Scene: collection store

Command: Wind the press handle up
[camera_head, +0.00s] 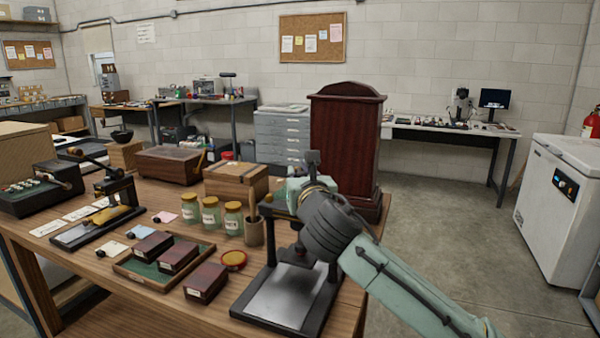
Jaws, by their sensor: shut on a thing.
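The press (285,298) stands at the front right of the wooden bench, with a dark frame and a pale metal base plate. My gripper (301,188) is at the top of the press, reaching in from the lower right. It is shut on the press handle, which is mostly hidden behind the gripper and my wrist. I cannot make out the handle's exact angle. The lower part of the press, under my wrist, shows above the plate, and the plate looks bare.
Left of the press are a wooden cup (252,231), glass jars (233,218) and a tray (140,270) with dark red boxes. A smaller lever device (113,190) stands further left. A tall red-brown cabinet (345,140) is behind the press.

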